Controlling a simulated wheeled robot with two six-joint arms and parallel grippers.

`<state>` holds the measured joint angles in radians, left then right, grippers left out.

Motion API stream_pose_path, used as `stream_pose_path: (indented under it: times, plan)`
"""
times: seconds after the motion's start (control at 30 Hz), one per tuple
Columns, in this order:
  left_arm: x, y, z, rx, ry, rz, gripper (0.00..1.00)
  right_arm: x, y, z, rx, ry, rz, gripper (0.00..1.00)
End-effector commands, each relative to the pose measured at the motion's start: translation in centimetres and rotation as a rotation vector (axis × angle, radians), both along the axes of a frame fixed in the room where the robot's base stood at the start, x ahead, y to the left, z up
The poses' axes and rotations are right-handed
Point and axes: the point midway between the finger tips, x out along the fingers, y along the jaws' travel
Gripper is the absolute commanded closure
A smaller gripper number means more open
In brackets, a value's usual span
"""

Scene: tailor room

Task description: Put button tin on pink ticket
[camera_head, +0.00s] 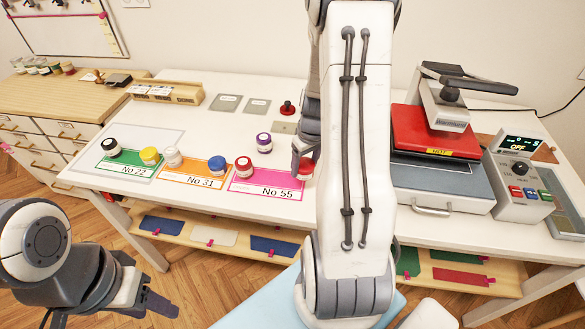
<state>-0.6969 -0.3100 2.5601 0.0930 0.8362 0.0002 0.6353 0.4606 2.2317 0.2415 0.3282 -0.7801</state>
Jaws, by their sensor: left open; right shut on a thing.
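The pink ticket (240,186), marked No 55, lies on the white table. A red-lidded tin (243,171) stands on its left part. My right gripper (305,160) is shut on another red-lidded tin (305,174) at the ticket's right end; my fingers and arm partly hide it. I cannot tell whether this tin touches the surface. A purple-lidded tin (264,147) stands just behind the ticket. My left gripper (160,303) is open and empty, low in front of the table.
The orange ticket (185,180) and green ticket (113,165) lie to the left with several tins. A red stamp (287,108) stands behind. A heat press (435,140) and control box (521,180) fill the right. My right arm hides the table's middle.

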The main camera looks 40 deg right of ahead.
Motion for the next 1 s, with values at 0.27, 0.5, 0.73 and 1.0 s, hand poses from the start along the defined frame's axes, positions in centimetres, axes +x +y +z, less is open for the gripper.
stream_pose_path:
  times: [0.27, 0.5, 0.73, 1.0]
  plan:
    - [0.0, 0.0, 1.7, 0.000, 0.000, 0.001, 0.50, 4.4, 0.1, -2.5, 0.001, 0.001, 0.000, 0.92]
    - [0.0, 0.0, 2.1, 0.000, 0.000, 0.001, 0.50, 4.7, 0.1, -4.9, 0.003, 0.004, -0.002, 0.92]
    - [0.0, 0.0, 2.0, 0.000, 0.000, 0.001, 0.50, 4.8, 0.0, -6.9, -0.001, 0.000, 0.000, 0.92]
    - [0.0, 0.0, 1.7, 0.000, 0.000, 0.001, 0.50, 4.8, 0.0, -7.1, -0.001, -0.001, 0.000, 0.92]
